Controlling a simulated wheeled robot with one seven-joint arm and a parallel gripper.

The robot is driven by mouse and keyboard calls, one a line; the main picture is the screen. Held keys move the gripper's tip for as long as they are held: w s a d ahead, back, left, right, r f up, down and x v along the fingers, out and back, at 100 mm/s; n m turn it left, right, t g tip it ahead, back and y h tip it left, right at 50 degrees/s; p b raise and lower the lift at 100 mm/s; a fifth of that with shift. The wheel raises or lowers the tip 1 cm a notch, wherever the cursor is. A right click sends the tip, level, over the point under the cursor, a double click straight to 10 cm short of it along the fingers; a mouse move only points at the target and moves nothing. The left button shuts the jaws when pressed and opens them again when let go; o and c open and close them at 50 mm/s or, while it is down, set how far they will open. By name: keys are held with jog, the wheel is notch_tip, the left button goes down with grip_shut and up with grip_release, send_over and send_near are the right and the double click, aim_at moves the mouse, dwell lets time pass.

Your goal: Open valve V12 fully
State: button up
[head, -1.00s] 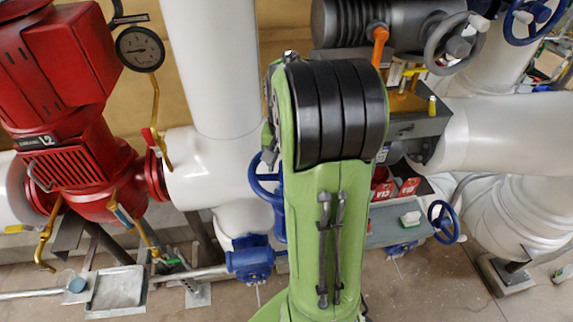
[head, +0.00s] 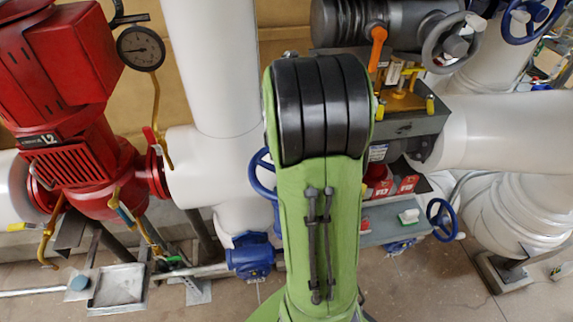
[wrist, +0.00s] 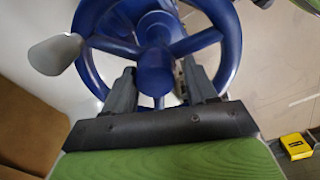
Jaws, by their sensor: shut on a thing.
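A blue handwheel (wrist: 230,45) with spokes, a thick round hub and a pale grey knob (wrist: 57,55) on its rim fills the upper wrist view. The exact contact is partly hidden by the fingers and hub. In the head view my green arm hides the gripper. A blue handwheel (head: 254,181) shows partly behind the arm's left edge; I cannot tell whether it is the same one. No V12 label is readable.
A red pump (head: 85,150) with a gauge (head: 140,49) stands at left, beside white pipes (head: 195,65). At right are a grey handwheel (head: 450,45), a small blue handwheel (head: 441,218) and a shelf with red boxes (head: 408,184). A yellow object (wrist: 297,146) lies lower right in the wrist view.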

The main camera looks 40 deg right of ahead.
jog(key=n, duration=0.2)
jog(key=f+n, duration=0.1)
jog(key=n, duration=0.2)
jog(key=shift+s+f+n, duration=0.2)
jog(key=shift+s+n, duration=0.05)
jog(key=shift+n, duration=0.05)
jog(key=n, duration=0.4)
jog(key=shift+c, duration=0.2)
jog(key=o, duration=0.7)
jog(key=shift+o, duration=1.3)
jog(key=shift+w, duration=0.2)
jog(key=r+p, duration=0.2)
jog(key=r, duration=0.1)
jog(key=r+p, duration=0.3)
jog(key=r, duration=0.1)
jog(key=shift+w+d+r+p, duration=0.1)
jog(key=shift+w+d+p, duration=0.1)
jog(key=shift+p, duration=0.15)
jog(key=shift+d+f, duration=0.1)
jog(key=shift+f, duration=0.1)
